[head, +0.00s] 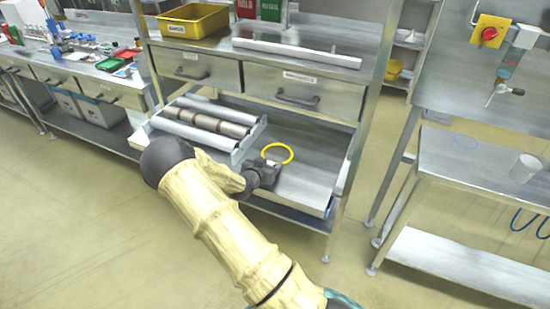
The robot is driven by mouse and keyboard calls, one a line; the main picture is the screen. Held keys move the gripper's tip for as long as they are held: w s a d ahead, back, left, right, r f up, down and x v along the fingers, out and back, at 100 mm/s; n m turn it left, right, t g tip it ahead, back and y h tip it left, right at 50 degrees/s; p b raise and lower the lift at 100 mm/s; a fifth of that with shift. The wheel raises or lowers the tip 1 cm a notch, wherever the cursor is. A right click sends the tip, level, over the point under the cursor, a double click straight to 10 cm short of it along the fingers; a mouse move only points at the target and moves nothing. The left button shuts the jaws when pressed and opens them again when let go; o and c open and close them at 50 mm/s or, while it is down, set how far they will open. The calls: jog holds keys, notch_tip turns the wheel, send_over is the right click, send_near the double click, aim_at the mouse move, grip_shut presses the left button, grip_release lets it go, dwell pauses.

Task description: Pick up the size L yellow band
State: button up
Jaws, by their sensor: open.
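A yellow band (289,149) shows as a ring on the pull-out metal shelf (312,186) below the drawers. No size mark on it can be read. My gripper (272,168) is at the near side of the ring, very close to it. The gripper is open. Its dark body hides the ring's near edge, and I cannot tell whether the fingers touch the band or are around it.
A rack of grey and brown rollers (211,123) stands left of the ring. Closed drawers (298,90) are above the shelf. A yellow bin (193,20) is on the top surface. A metal table with a white cup (524,167) stands at right. Floor between is clear.

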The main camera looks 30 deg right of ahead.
jog(key=c, duration=1.2)
jog(key=shift+o, duration=0.2)
notch_tip(320, 180, up, 10)
dwell(0.3)
